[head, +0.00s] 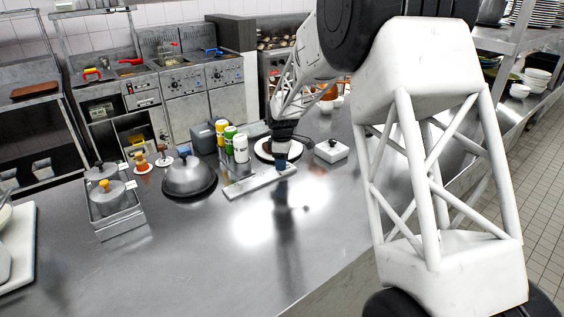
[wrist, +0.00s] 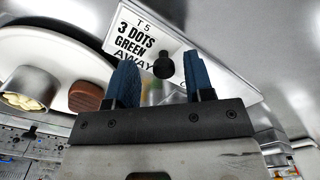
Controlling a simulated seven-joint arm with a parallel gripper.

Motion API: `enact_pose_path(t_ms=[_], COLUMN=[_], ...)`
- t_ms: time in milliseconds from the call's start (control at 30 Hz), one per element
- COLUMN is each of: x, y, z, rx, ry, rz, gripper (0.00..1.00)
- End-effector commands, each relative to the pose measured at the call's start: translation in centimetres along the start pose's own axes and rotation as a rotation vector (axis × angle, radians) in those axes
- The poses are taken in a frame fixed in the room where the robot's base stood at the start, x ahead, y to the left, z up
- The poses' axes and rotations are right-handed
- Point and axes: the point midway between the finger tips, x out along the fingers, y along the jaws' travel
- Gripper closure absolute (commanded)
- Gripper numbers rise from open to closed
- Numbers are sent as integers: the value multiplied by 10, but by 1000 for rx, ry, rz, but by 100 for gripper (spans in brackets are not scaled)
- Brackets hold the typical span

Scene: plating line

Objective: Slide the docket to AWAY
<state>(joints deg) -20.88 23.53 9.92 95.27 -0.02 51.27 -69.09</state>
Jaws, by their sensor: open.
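The docket (wrist: 138,38) is a white card in the wrist view, printed "T5 3 DOTS GREEN", with "AWAY" below partly hidden by a finger. It lies on a pale flat rail (wrist: 222,72), which shows in the head view as a long strip (head: 250,184) on the steel counter. A dark round knob (wrist: 163,66) stands by the card's edge. My gripper (wrist: 160,72) is open, its two blue fingers appearing on either side of the knob; I cannot tell whether they touch it. In the head view my gripper (head: 282,164) is over the right end of the strip.
A white plate (wrist: 58,50) with a metal ring and brown disc is close beside the rail. The counter front (head: 215,255) is clear.

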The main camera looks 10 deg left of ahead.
Motion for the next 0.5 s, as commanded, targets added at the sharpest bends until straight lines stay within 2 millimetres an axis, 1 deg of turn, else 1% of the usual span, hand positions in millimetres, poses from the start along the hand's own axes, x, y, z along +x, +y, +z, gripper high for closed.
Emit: enact_pose_path(t_ms=[167,500], x=[-14,-56], y=[0,1], z=[0,0], rx=[0,0], ry=[1,1], rz=[2,3], gripper=[52,52])
